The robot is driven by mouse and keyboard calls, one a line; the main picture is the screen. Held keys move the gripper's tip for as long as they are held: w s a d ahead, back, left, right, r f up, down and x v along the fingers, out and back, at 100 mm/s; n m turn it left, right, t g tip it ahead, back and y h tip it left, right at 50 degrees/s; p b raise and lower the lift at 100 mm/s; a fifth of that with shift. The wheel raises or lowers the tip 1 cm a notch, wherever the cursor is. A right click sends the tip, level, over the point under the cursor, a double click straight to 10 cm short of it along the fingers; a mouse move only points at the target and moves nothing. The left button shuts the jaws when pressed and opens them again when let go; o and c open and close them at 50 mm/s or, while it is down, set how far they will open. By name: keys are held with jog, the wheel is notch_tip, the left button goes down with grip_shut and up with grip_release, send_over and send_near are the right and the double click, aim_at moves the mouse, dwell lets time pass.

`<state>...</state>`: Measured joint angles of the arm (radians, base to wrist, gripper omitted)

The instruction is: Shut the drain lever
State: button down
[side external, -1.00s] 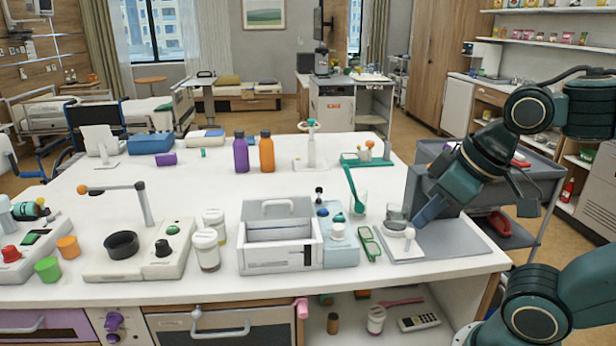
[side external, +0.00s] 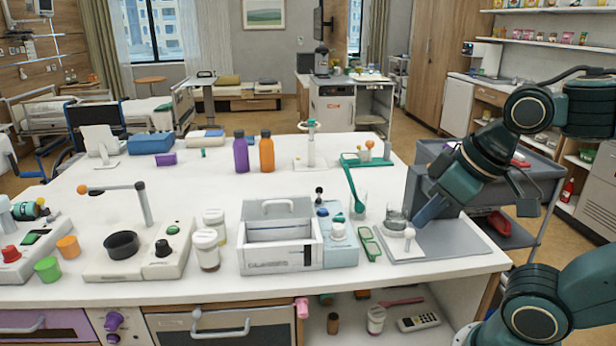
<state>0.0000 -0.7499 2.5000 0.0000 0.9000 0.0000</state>
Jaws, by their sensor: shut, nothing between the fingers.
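A small white lever (side external: 409,239) with a rounded knob stands upright on a white base plate (side external: 392,253) at the table's front right. It appears to be the drain lever. A clear cup-like vessel (side external: 396,218) sits just behind it. My gripper (side external: 417,221) is shut and empty, pointing down and left. Its blue tips are close to the lever and the vessel; I cannot tell whether they touch either one. The lower part of the lever is small and hard to make out.
A grey mat (side external: 455,240) lies right of the base plate. Green glasses (side external: 370,244), a light-blue dispenser (side external: 340,245) and a white box (side external: 281,255) stand to the left. A green spoon (side external: 355,190) leans in a glass behind.

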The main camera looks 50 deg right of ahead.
dwell(0.6)
jog(key=w+d+r, duration=0.2)
jog(key=w+d, duration=0.1)
jog(key=w, duration=0.5)
jog(key=w+d+r, duration=0.2)
jog(key=w, duration=0.7)
jog(key=w+d+r, duration=0.2)
jog(key=w+d, duration=0.1)
jog(key=w, duration=0.5)
jog(key=w+d+f+g, duration=0.1)
jog(key=w+d+f, duration=1.2)
jog(key=w+d, duration=0.4)
jog(key=shift+d+f+g, duration=0.2)
jog(key=shift+d+g, duration=0.1)
jog(key=shift+d, duration=0.4)
jog(key=shift+f, duration=0.15)
